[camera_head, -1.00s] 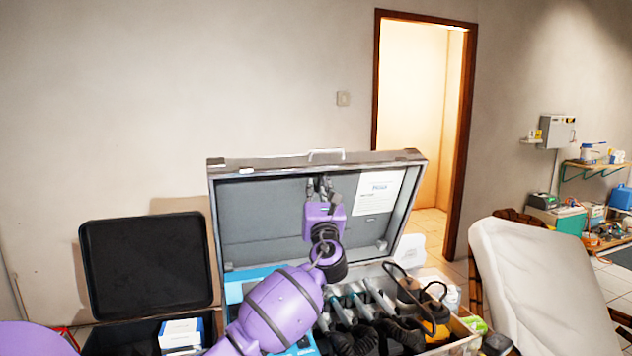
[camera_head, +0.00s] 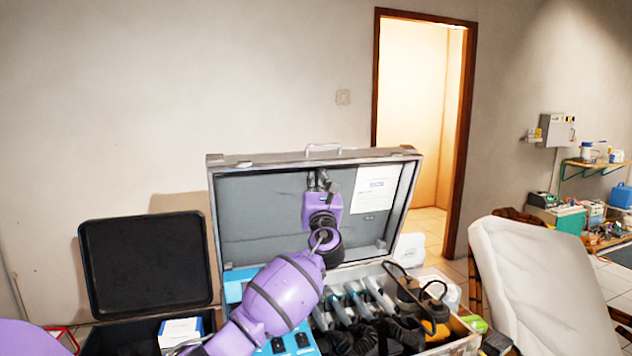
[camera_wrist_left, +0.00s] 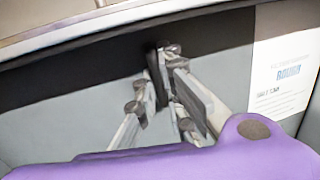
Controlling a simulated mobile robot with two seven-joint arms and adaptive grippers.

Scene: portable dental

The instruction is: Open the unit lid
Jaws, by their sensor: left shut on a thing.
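The unit lid (camera_head: 270,205) stands raised and near upright at the back of the open case, grey inside, with a white label (camera_head: 375,188) at its right. Its rim and handle are at the top. My left gripper (camera_head: 318,180) reaches up in front of the lid's inner face, fingertips just under the top rim. In the left wrist view, the fingers (camera_wrist_left: 163,65) are closed together at a dark strip along the lid (camera_wrist_left: 60,120). The exact contact is hard to see. My right gripper is not in view.
A second open black case (camera_head: 145,262) stands at the left. A pale chair (camera_head: 535,285) is at the right. The wall behind has free room above the lid.

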